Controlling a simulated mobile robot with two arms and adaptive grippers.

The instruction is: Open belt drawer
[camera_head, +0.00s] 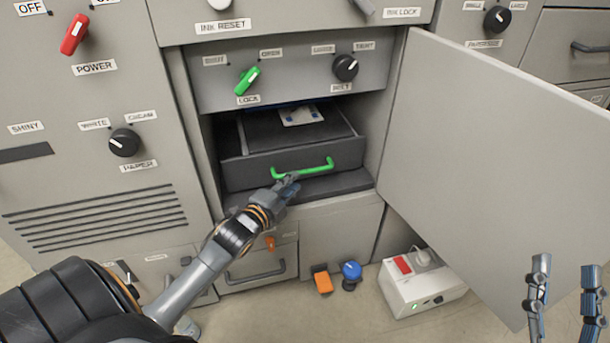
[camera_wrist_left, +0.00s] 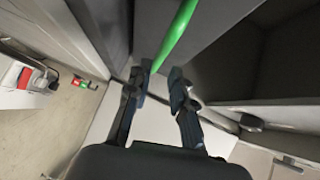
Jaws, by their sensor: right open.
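The dark belt drawer (camera_head: 290,160) sits in the open middle compartment, its front a little ahead of the space behind it. Its green bar handle (camera_head: 303,170) runs across the front. My left gripper (camera_head: 290,182) is at the handle, just below its middle. In the left wrist view the green handle (camera_wrist_left: 178,36) comes down to the fingertips of my left gripper (camera_wrist_left: 161,75). A gap shows between the fingers; whether they touch the handle is unclear. My right gripper (camera_head: 565,290) is open and empty at the lower right.
A large open door (camera_head: 500,150) stands to the right of the compartment. Below are a white power box (camera_head: 420,285), a blue knob-like object (camera_head: 351,271) and an orange object (camera_head: 321,280) on the floor. A green switch (camera_head: 247,80) is above the drawer.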

